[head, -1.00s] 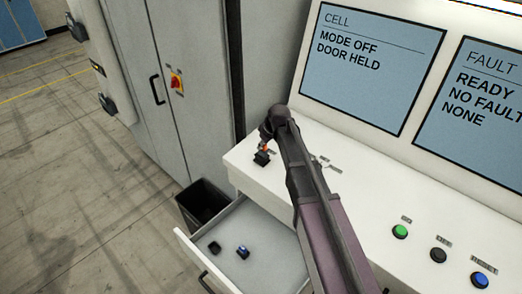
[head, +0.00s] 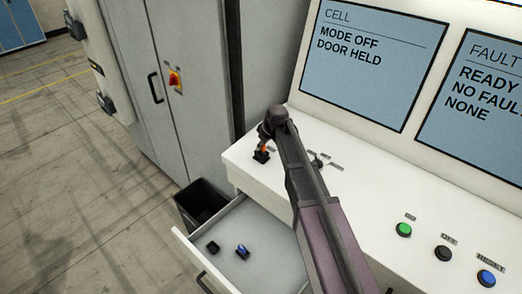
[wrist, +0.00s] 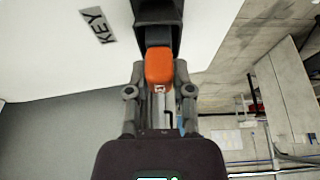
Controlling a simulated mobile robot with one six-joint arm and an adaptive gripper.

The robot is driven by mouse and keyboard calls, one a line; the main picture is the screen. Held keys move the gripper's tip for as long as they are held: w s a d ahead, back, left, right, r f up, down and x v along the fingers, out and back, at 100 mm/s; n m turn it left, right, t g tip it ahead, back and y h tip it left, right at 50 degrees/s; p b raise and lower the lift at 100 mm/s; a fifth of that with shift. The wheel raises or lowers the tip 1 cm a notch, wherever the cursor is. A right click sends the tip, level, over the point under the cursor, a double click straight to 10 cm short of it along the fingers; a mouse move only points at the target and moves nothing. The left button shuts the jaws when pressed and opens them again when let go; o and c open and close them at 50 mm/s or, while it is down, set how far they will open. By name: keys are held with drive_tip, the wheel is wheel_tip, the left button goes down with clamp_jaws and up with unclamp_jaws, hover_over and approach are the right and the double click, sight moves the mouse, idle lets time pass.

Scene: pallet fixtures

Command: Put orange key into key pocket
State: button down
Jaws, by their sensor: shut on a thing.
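The orange key (wrist: 160,68) is between the fingers of my gripper (wrist: 158,95) in the wrist view. My gripper is shut on it. In the head view the key (head: 263,148) is a small orange spot below the end of my arm. The black key pocket (head: 261,157) stands on the white console top, at its left end. In the wrist view the pocket (wrist: 157,14) is directly beyond the key, lined up with it. The key's far end meets the dark pocket; I cannot tell how deep it sits. A KEY label (wrist: 98,27) is beside the pocket.
An open drawer (head: 262,222) below the console holds a black piece (head: 213,247) and a blue-and-black piece (head: 242,251). A dark bin (head: 200,203) stands beside it. Green (head: 404,230), black (head: 443,253) and blue (head: 486,278) buttons are on the console's right.

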drive_tip(key=shift+f, duration=0.45)
drive_tip(key=c, duration=0.5)
unclamp_jaws()
drive_tip(key=shift+r, duration=0.2)
drive_tip(key=p+v, duration=0.3)
drive_tip(key=shift+r, duration=0.25)
drive_tip(key=p+v, duration=0.8)
drive_tip(key=shift+r, duration=0.25)
drive_tip(key=shift+s+d, duration=0.1)
drive_tip(key=shift+s, duration=0.05)
idle(0.4)
